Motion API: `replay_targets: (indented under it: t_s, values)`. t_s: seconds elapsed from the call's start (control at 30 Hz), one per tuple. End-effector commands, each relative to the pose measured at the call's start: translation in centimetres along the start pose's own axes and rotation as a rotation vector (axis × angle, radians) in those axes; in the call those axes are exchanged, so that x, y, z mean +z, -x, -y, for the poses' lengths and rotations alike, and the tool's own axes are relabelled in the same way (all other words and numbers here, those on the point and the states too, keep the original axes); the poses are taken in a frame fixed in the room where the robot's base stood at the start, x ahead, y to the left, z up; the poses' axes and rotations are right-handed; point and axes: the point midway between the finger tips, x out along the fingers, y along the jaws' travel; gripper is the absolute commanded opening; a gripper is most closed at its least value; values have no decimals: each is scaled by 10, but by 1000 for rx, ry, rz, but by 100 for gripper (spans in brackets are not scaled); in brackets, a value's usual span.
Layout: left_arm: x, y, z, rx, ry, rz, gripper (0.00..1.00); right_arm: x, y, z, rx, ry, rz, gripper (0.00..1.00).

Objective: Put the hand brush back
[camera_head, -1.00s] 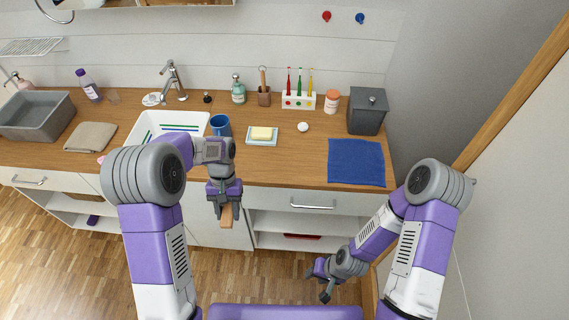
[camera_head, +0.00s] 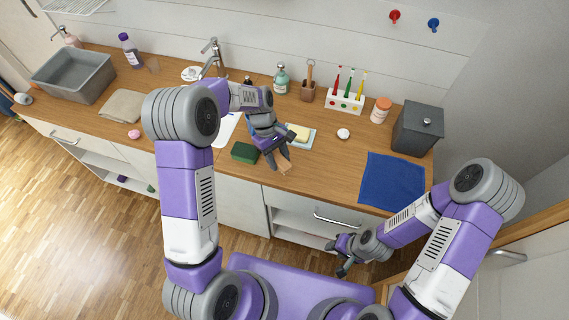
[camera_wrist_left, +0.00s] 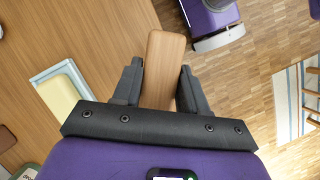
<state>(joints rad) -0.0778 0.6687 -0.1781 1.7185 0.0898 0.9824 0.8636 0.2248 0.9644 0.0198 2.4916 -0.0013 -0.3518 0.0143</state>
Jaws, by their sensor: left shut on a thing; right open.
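My left gripper (camera_head: 275,153) is shut on a light wooden block-like piece, the hand brush (camera_head: 285,167). In the head view it is over the counter, near its front. In the left wrist view the brush (camera_wrist_left: 163,62) sticks out between the two dark fingers (camera_wrist_left: 160,88); no bristles show, and its lower side is hidden. The counter surface lies behind it and the floor shows to the right. My right gripper (camera_head: 343,256) is open and empty, low in front of the cabinet, near a drawer with a bar handle (camera_head: 336,219).
Bare counter lies before the soap dish.

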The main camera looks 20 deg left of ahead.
Motion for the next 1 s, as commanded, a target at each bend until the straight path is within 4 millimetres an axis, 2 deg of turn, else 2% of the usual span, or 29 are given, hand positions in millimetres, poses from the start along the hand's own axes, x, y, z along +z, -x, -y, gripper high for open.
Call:
replay_targets:
  t_s: [0.1,0.2,0.37,0.63,0.87,1.0]
  values:
    - [1,15,-14,104,245,-1,14,0,8,3,0,0,-1,43]
    - [0,21,-22,165,396,-2,14,0,11,4,0,0,-1,43]
    - [-2,24,-28,213,520,-2,14,0,12,4,0,0,-1,43]
    - [-21,-21,-28,217,540,-1,14,0,5,2,0,0,-1,43]
    - [-28,-38,-29,219,537,-2,14,0,4,1,0,0,-1,43]
    - [-36,-56,-28,218,538,-1,14,0,1,0,0,0,-1,43]
